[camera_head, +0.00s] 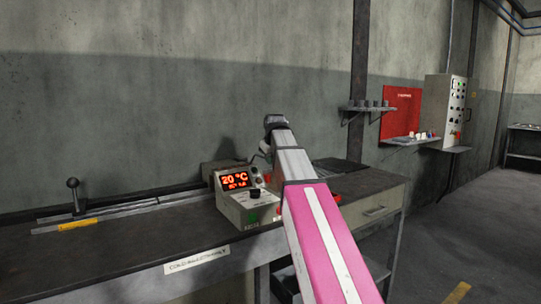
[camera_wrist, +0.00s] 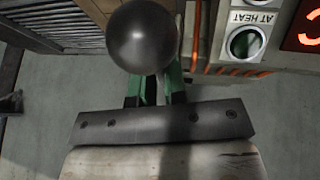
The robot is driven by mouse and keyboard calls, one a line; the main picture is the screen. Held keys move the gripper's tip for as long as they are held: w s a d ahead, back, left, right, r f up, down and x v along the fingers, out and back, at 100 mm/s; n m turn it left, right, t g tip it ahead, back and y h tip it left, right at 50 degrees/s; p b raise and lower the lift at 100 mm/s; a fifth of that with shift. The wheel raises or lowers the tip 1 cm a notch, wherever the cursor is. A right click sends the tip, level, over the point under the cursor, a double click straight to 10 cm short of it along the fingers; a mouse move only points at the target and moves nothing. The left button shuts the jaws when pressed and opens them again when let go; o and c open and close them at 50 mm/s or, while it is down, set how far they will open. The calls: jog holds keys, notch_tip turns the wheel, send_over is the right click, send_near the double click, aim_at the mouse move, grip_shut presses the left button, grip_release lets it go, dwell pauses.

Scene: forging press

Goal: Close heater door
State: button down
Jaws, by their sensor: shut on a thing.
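The black ball knob (camera_wrist: 142,37) of a handle fills the top middle of the wrist view. The green-sided fingers of my gripper (camera_wrist: 155,85) come up to it and are shut on the handle, just below the ball. The grip itself is mostly hidden under the knob. Glowing orange heater parts (camera_wrist: 196,35) show right beside the knob. How far the heater door stands open cannot be told.
A control box with a red display reading 20 °C (camera_head: 236,181) sits on the dark bench (camera_head: 140,250). The "AT HEAT" lamp (camera_wrist: 245,43) is close on the right. A lever (camera_head: 74,190) stands at left. Open floor (camera_head: 440,245) lies at right.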

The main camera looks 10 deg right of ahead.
jog(key=shift+s+d+f+t, duration=0.1)
jog(key=shift+s+f+t, duration=0.15)
jog(key=shift+f, duration=0.45)
jog(key=c, duration=1.2)
grip_release()
jog(key=shift+o, duration=0.2)
jog(key=shift+r, duration=0.1)
jog(key=v, duration=1)
jog(key=shift+s+r, duration=0.2)
jog(key=shift+r, duration=0.05)
